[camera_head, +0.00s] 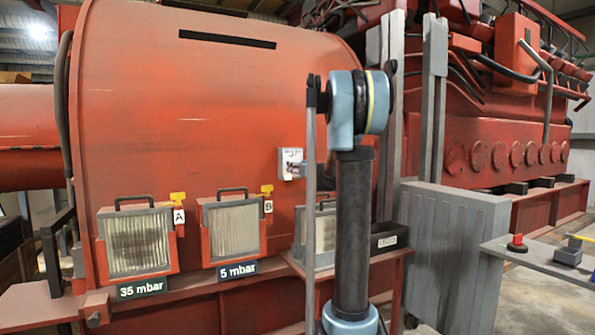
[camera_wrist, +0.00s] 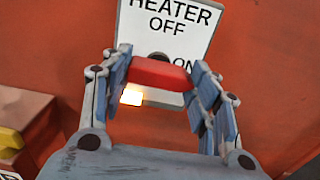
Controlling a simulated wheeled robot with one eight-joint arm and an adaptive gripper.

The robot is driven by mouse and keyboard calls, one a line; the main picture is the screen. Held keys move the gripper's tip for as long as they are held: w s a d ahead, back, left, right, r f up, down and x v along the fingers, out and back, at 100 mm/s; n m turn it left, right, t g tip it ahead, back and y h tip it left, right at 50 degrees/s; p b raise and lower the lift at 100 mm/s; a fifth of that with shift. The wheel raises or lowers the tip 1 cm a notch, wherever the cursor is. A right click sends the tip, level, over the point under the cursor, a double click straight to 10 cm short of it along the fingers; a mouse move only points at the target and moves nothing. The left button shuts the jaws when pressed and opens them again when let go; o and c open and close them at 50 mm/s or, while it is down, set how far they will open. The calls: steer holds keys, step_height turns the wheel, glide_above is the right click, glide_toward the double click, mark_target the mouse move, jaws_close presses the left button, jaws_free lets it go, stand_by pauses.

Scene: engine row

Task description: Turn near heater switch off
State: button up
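The heater switch is a white plate (camera_head: 287,157) on the red engine housing, marked HEATER, OFF and ON in the wrist view (camera_wrist: 150,22). Its red handle (camera_wrist: 160,73) lies nearly level, with its right end close to the word ON. A small lamp (camera_wrist: 132,96) below the handle glows. My gripper (camera_wrist: 160,68) is partly closed, one fingertip at each end of the red handle, and seems to touch both ends. In the head view my gripper (camera_head: 298,169) is at the plate's lower right, partly hidden behind my arm.
Filter panels (camera_head: 138,243) and (camera_head: 235,232) with yellow levers (camera_head: 178,197) stand below left on a red ledge. A third panel and a dark tray (camera_head: 388,240) are near my arm. A grey ribbed cabinet (camera_head: 450,250) and a bench with a red button (camera_head: 517,243) are right.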

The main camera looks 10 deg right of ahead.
steer(key=shift+d+n, duration=0.2)
steer(key=shift+n, duration=0.4)
steer(key=shift+w+a+r+n, duration=0.1)
steer(key=shift+n, duration=2.65)
steer(key=shift+s+a+r+n, duration=0.1)
steer(key=shift+n, duration=2.7)
steer(key=shift+w+a+r+n, duration=0.1)
steer(key=shift+n, duration=2.65)
steer(key=o, duration=1.1)
steer(key=shift+o, duration=0.2)
steer(key=shift+f, duration=0.1)
